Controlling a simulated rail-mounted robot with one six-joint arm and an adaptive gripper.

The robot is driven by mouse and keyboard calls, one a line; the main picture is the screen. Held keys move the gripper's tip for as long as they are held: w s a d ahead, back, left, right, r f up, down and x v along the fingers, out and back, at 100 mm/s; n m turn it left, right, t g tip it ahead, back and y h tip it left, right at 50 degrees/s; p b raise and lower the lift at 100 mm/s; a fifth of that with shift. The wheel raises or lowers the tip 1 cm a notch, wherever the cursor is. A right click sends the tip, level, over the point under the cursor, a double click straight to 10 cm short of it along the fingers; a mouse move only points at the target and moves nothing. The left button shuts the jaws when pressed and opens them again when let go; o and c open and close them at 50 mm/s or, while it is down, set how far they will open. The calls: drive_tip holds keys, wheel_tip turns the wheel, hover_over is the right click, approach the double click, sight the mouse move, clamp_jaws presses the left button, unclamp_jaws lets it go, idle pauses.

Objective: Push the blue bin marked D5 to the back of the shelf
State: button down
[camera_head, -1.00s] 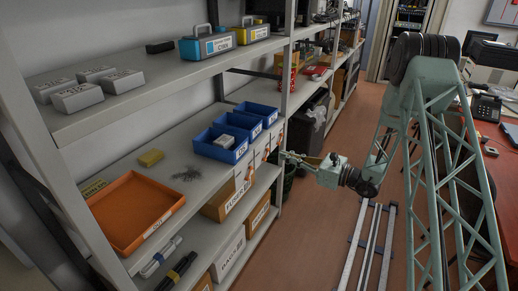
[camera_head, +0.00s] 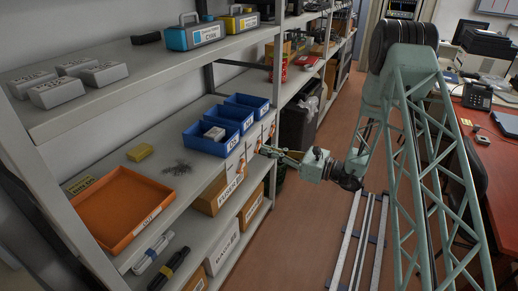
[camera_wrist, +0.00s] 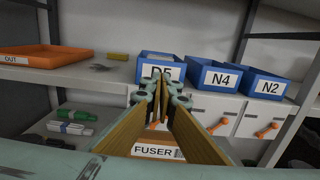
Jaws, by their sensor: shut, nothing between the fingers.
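The blue bin marked D5 (camera_head: 204,146) stands on the middle shelf (camera_head: 190,193) near its front edge, with a pale box (camera_head: 214,133) inside. Its D5 label faces the aisle. In the wrist view the D5 bin (camera_wrist: 160,61) is straight ahead, its label partly covered by my fingertips. My gripper (camera_head: 264,151) is shut and empty, out in the aisle before the shelf front, to the right of the D5 bin in the head view. In the wrist view my gripper (camera_wrist: 159,88) points toward the bin. A gap to the bin shows in the head view.
The blue bins N4 (camera_wrist: 203,73) and N2 (camera_wrist: 248,83) stand right of D5. An orange OUT tray (camera_head: 150,187), a yellow block (camera_head: 140,152) and a dark tangle (camera_head: 177,169) lie to its left. Boxes, including one marked FUSER (camera_wrist: 157,151), stand below.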

sight(232, 140)
drive_tip(key=shift+b+x, duration=1)
drive_tip(key=shift+x, duration=5.75)
drive_tip(key=shift+w, duration=0.1)
